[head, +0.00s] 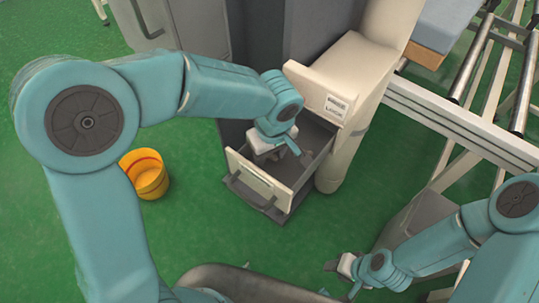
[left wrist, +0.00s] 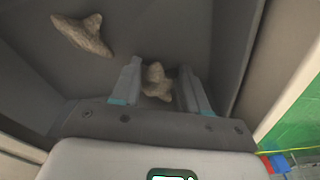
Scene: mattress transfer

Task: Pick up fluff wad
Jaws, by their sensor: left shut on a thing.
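A grey-beige fluff wad (left wrist: 157,82) lies between the two fingers of my left gripper (left wrist: 155,92) in the left wrist view, and the gripper is shut on it. A second wad (left wrist: 84,36) lies apart on the drawer floor at the upper left. In the head view my left gripper (head: 277,150) reaches down into an open drawer (head: 262,190). The wads are hidden there by the arm and gripper. My right gripper (head: 338,274) is low at the right, outside the drawer and small; its finger opening is unclear.
A yellow bin (head: 148,178) with a red band stands on the green floor (head: 210,225) left of the drawer. The drawer walls stand close around my left gripper. A beige labelled panel (head: 322,92) rises behind it. A metal roller frame (head: 480,70) is at the upper right.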

